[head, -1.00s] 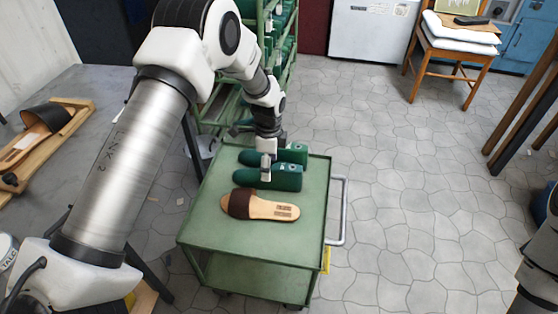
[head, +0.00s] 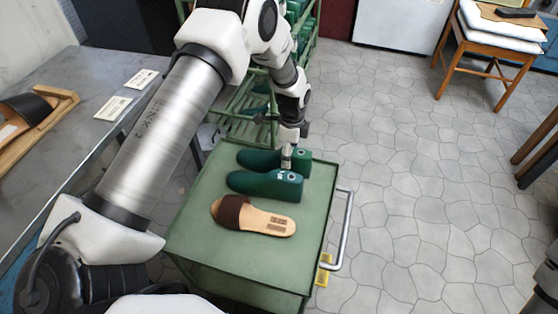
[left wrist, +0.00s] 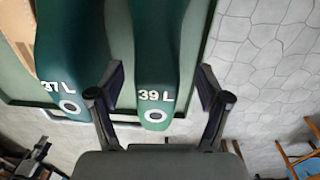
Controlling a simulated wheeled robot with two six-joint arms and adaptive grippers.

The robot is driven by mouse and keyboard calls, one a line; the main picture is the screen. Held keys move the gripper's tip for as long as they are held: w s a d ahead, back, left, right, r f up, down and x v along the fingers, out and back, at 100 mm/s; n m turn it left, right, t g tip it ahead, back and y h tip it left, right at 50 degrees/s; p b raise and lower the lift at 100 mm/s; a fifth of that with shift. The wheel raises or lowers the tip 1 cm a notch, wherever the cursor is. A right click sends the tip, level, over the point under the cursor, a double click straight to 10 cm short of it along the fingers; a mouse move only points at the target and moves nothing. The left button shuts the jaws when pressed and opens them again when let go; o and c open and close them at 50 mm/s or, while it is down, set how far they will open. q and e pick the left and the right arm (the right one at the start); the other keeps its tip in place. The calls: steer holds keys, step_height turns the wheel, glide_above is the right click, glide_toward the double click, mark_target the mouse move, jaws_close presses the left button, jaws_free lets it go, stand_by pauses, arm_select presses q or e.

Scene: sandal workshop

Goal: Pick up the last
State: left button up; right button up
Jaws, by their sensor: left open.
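Two green shoe lasts lie side by side on the green trolley top (head: 200,240). The far last (head: 250,157) reads "39 L" in the left wrist view (left wrist: 155,50). The near last (head: 262,184) reads "37 L" there (left wrist: 70,50). Both heels, each with a pale ringed hole, point right in the head view. My left gripper (head: 287,158) is over the heel end of the far last. In the left wrist view its open fingers (left wrist: 161,88) stand one on each side of the 39 L last's heel; contact cannot be told. My right gripper is out of view.
A brown-strapped sandal (head: 252,216) lies in front of the lasts on the trolley. A trolley handle (head: 342,230) is on the right. A green rack (head: 240,95) stands behind. A grey workbench (head: 85,90) is at left, with cards and another sandal.

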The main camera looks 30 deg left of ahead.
arm_select(q)
step_height(320, 180, down, 3)
steer(key=shift+s+f, duration=0.15)
steer(key=shift+f, duration=0.05)
steer(key=shift+r, duration=0.1)
steer(key=c, duration=1.2)
steer(key=shift+c, duration=0.2)
